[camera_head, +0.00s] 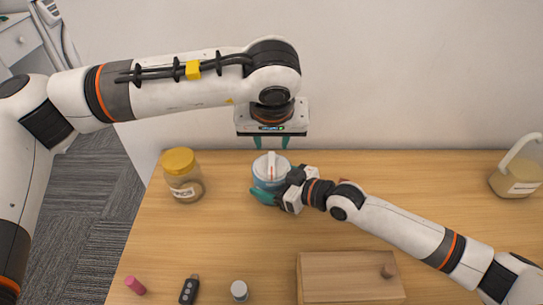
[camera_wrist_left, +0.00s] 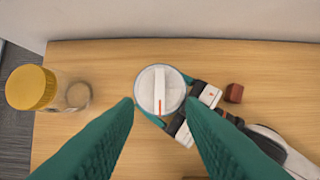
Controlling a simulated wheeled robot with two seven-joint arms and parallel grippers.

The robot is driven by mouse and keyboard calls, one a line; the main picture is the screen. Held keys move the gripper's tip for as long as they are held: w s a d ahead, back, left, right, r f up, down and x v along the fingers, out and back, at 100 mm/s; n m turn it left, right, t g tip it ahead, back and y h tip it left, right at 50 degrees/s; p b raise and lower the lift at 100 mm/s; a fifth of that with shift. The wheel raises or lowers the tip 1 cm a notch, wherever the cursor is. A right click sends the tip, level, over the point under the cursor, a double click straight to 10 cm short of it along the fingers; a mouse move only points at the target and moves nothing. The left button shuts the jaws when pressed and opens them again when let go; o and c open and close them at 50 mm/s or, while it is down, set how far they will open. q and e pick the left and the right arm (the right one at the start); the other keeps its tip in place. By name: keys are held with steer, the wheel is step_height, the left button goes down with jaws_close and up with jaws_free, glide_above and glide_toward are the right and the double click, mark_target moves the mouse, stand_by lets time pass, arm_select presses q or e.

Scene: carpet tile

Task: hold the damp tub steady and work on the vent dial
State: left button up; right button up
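The damp tub (camera_head: 264,183) is small and blue with a pale lid, upright near the table's back edge. On its lid is the vent dial (camera_head: 271,165), a raised white bar; in the left wrist view the dial (camera_wrist_left: 159,90) shows a red mark at its near end. My right gripper (camera_head: 278,187) reaches in from the right with green fingers on opposite sides of the tub, shut on it. My left gripper (camera_head: 271,143) hangs pointing down above the tub, open and empty. In the left wrist view its fingers (camera_wrist_left: 158,103) stand apart, with the lid beyond them.
A yellow-lidded jar (camera_head: 183,175) stands left of the tub. A dark red block (camera_wrist_left: 234,93) lies just right of it. A wooden box (camera_head: 340,275), a pink cylinder (camera_head: 135,285), a black fob (camera_head: 189,290) and a small white-topped bottle (camera_head: 239,290) are in front. A handled container (camera_head: 517,177) stands far right.

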mark_target(271, 160)
arm_select(q)
steer(key=x, duration=0.9)
steer(key=shift+w+f, duration=0.15)
steer(key=shift+f, duration=0.15)
steer(key=shift+c, duration=0.2)
jaws_close()
